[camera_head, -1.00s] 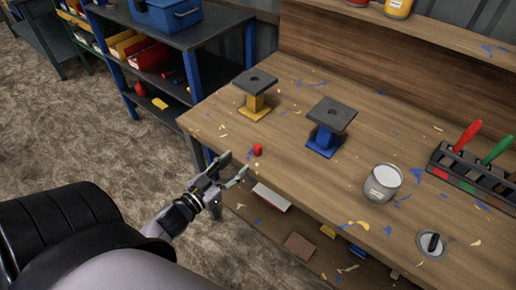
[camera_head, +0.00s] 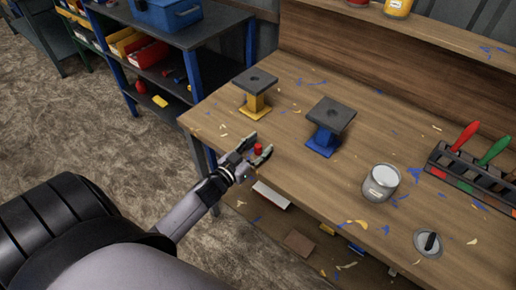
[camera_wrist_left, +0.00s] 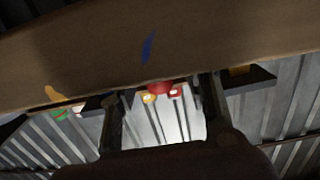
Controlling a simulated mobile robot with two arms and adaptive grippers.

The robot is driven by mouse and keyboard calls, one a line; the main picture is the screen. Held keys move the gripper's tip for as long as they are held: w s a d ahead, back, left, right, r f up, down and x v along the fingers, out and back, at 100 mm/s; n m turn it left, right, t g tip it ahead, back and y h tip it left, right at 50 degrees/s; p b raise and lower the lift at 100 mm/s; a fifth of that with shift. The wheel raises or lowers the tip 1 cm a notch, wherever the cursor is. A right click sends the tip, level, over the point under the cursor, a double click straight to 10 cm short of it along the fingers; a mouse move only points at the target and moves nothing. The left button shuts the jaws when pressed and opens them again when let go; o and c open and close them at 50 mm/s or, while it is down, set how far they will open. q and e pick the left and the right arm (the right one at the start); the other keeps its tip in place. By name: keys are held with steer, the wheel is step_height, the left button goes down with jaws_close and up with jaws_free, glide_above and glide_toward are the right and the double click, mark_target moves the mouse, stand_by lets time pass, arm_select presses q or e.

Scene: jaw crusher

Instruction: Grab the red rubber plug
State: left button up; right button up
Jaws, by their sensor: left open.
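The red rubber plug (camera_head: 258,148) stands on the workbench near its front-left edge. My left gripper (camera_head: 262,149) comes in from the left, with its open fingers on either side of the plug. The plug appears between them, but I cannot tell whether either finger touches it. In the left wrist view, where the scene looks upside down, the red plug (camera_wrist_left: 160,87) shows at the table surface between the two spread fingers (camera_wrist_left: 161,100). My right gripper is not in view.
On the workbench (camera_head: 300,185) stand a yellow pedestal (camera_head: 256,103), a blue pedestal (camera_head: 325,137), a grey can (camera_head: 381,184), a round lid (camera_head: 428,243) and a tool rack (camera_head: 470,172). Paint chips lie scattered. A shelf unit (camera_head: 190,35) stands at the back left.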

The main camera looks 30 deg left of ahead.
mark_target(258, 146)
arm_select(q)
steer(key=c, duration=0.9)
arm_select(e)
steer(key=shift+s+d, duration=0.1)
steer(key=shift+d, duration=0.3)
arm_select(q)
step_height(258, 146, up, 20)
steer(key=p, duration=0.2)
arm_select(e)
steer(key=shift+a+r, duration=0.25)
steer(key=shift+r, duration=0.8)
